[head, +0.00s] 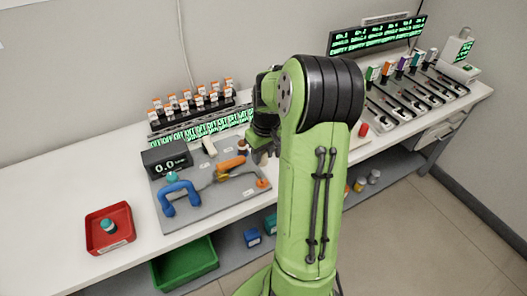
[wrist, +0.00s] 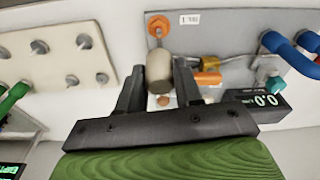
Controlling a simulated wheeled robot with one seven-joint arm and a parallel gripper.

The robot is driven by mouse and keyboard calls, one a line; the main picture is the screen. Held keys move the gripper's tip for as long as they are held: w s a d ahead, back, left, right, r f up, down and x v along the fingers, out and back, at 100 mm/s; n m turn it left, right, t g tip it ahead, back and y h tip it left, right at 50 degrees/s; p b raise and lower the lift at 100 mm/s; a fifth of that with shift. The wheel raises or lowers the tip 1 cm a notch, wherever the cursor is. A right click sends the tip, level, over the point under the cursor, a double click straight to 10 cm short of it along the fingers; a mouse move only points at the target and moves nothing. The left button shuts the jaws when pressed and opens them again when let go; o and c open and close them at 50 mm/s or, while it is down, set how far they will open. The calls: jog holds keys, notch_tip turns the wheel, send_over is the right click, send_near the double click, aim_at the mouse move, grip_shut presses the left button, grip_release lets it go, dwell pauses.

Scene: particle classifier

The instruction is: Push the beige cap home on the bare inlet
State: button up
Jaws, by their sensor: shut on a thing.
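My gripper (wrist: 159,66) is shut on the beige cap (wrist: 160,74), a short pale cylinder between the two fingers in the wrist view. An orange ring with a grey stub (wrist: 158,27), which looks like the bare inlet, lies just beyond the cap's far end. I cannot tell whether cap and stub touch. In the head view the orange ring (head: 263,183) sits at the right end of the grey plate, and my gripper (head: 262,153) is above and behind it. The cap cannot be made out there.
The grey plate (head: 222,203) also bears a blue handle (head: 178,197), an orange part (head: 231,163) and a black 0.0 display (head: 167,157). A red tray (head: 110,228) stands at left. Racked vials (head: 192,105) stand behind. A panel with several grey studs (wrist: 60,60) shows in the wrist view.

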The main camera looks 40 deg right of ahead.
aim_at(262, 166)
jog(key=shift+a+f, duration=0.15)
jog(key=shift+f, duration=0.15)
notch_tip(262, 166, down, 5)
jog(key=b, duration=0.4)
jog(key=shift+f+b, duration=0.15)
jog(key=shift+b, duration=0.15)
jog(key=shift+m, duration=0.3)
dwell(0.6)
jog(key=shift+f+b, duration=1.2)
jog(key=shift+f, duration=0.5)
jog(key=o, duration=1.1)
jog(key=shift+r, duration=0.1)
